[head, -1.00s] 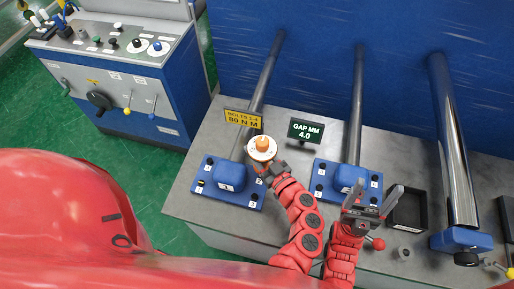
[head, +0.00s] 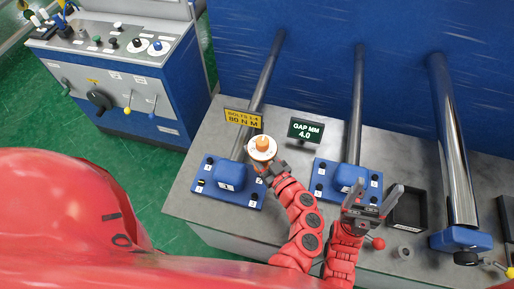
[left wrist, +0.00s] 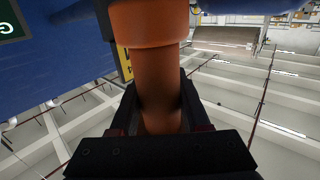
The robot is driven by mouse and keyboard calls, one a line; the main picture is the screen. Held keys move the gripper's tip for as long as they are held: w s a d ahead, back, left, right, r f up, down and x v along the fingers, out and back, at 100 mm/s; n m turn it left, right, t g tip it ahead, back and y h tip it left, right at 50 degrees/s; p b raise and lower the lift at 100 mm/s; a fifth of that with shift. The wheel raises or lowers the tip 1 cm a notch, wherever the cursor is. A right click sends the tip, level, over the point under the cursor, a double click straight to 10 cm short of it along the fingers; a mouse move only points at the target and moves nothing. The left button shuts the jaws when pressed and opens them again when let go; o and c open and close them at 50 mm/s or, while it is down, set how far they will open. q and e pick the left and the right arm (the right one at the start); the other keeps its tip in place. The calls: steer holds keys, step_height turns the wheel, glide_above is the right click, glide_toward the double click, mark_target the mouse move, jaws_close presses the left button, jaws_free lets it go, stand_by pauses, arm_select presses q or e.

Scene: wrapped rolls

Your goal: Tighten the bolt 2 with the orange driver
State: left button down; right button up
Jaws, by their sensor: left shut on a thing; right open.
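The orange driver (head: 262,145) shows from above with a white disc round its orange top. It stands over the far right corner of the left blue base plate (head: 227,199). My left gripper (head: 269,172) is shut on it. In the left wrist view the orange shaft (left wrist: 150,60) runs between my left fingers (left wrist: 160,105). The driver and gripper hide that corner, so I cannot see its bolt or any contact. Dark bolts with small white number labels show at other corners; I cannot tell which is bolt 2. My right gripper (head: 373,203) is open and empty by the right blue base plate (head: 340,190).
A yellow bolt sign (head: 243,118) and a black gap display reading 4.0 (head: 305,131) stand behind the plates. Steel columns (head: 355,110) rise from the bases. A black tray (head: 407,208) and a small grey ring (head: 403,252) lie right of my right gripper.

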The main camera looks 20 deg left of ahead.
mark_target(259, 138)
arm_select(q)
steer(key=shift+s+f, duration=0.1)
steer(key=shift+f, duration=0.2)
step_height(259, 138, up, 6)
steer(key=p, duration=0.5)
steer(key=shift+r+p, duration=0.65)
steer(key=shift+r, duration=0.4)
steer(key=shift+f, duration=0.1)
